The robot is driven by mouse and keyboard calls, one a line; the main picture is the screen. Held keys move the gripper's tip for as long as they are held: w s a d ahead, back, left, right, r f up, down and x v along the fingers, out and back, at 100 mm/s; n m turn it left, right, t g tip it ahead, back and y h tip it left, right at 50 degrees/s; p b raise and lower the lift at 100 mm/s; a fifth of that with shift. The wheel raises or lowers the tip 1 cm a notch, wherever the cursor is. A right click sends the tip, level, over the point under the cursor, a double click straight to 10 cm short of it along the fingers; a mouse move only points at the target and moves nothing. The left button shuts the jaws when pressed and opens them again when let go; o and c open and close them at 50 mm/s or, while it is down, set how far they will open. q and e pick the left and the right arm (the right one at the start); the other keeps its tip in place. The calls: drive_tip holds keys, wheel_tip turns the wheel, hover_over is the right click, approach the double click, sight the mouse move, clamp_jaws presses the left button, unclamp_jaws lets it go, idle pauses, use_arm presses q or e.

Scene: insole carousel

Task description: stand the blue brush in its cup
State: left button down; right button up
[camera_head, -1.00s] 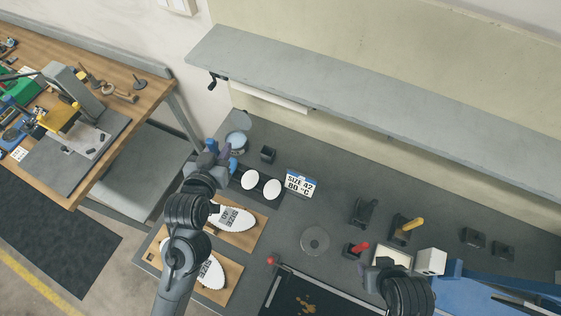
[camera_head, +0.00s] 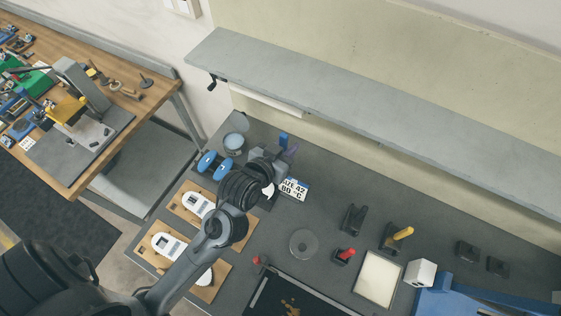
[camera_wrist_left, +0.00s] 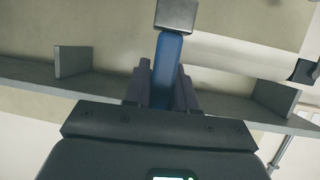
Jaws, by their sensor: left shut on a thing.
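The blue brush (camera_head: 284,137) shows as a short blue piece at my left gripper (camera_head: 278,153), toward the back of the grey bench. In the left wrist view the blue handle (camera_wrist_left: 165,70) lies between the two dark fingers of my left gripper (camera_wrist_left: 162,85), which is shut on it. A grey block (camera_wrist_left: 176,15) is at the far end of the handle. The cup is not clearly visible; my left gripper and wrist cover that part of the bench. I cannot tell whether the brush touches it. My right gripper is not in view.
A size sign (camera_head: 293,189) stands right of my wrist. A blue two-lobed thing (camera_head: 215,165) and a pale blue round container (camera_head: 233,143) are to the left. Wooden boards (camera_head: 214,278) carry white forms. A grey shelf (camera_head: 370,110) runs behind. A grey disc (camera_head: 304,244) lies at front.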

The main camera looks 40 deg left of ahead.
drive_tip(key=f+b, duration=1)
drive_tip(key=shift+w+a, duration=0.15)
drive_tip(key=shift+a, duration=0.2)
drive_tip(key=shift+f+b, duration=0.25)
drive_tip(key=shift+b, duration=0.05)
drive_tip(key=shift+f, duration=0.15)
use_arm(q)
drive_tip(key=shift+n+y, duration=0.6)
drive_tip(key=shift+y, duration=0.1)
drive_tip(key=w+a+f, duration=0.3)
drive_tip(key=a+f, duration=0.2)
drive_tip(key=f, duration=0.1)
drive_tip(key=w+a+f, duration=0.2)
drive_tip(key=a+f, duration=0.3)
drive_tip(key=f, duration=0.2)
drive_tip(key=w+a+f, duration=0.3)
drive_tip(key=a+f, duration=0.1)
drive_tip(key=f, duration=0.2)
drive_tip(key=shift+w+a+f+b, duration=0.25)
drive_tip(key=shift+w+a+b, duration=0.05)
drive_tip(key=shift+a+b, duration=0.1)
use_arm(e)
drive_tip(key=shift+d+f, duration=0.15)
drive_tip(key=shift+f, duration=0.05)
use_arm(q)
drive_tip(key=shift+f, duration=1.85)
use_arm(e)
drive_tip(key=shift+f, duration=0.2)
